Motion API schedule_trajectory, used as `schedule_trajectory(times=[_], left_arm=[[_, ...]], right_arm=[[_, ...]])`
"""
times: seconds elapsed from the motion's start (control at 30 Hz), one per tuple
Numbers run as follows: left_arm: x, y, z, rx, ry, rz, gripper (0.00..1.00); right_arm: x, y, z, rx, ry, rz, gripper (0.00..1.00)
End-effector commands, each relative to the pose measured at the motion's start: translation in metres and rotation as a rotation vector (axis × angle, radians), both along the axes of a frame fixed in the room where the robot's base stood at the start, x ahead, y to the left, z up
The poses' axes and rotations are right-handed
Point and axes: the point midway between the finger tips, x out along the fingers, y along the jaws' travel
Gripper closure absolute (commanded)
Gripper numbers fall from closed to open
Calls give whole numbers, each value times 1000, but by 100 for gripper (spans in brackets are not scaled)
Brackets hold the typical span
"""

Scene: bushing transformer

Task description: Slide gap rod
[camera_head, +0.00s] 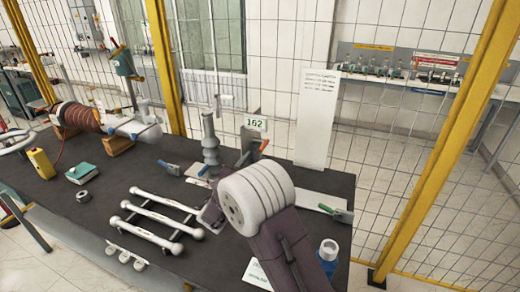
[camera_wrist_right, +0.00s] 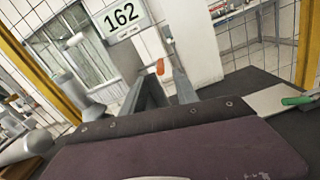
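My right gripper (camera_head: 245,160) is at the middle of the bench, its fingers partly hidden behind my white wrist. In the wrist view its two grey fingers (camera_wrist_right: 166,88) stand apart. A small orange tip (camera_wrist_right: 160,67) shows between and beyond them, and it also shows in the head view (camera_head: 264,146). I cannot tell whether this is the gap rod or whether the fingers touch it. A grey ribbed bushing (camera_head: 210,140) stands upright just left of the gripper. My left gripper is not in view.
Several white rods with ball ends, including a middle one (camera_head: 164,215), lie on the dark bench (camera_head: 70,225). A 162 sign (camera_head: 256,123) stands behind the gripper. A yellow box (camera_head: 41,163) is at the left. A wire fence closes the back.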

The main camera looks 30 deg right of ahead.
Motion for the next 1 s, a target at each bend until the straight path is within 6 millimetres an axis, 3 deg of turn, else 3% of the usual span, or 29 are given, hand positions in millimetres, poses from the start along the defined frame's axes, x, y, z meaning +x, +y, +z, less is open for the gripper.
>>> schedule_trajectory(times=[0.3, 0.67, 0.8, 1.0], left_arm=[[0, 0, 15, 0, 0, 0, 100], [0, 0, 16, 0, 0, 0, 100], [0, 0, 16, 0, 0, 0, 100], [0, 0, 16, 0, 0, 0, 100]], right_arm=[[39, -48, 1, 2, 1, -5, 64], [47, -56, -1, 3, 2, -2, 64], [47, -56, -1, 3, 2, -2, 97], [47, -56, 0, 3, 2, -2, 100]])
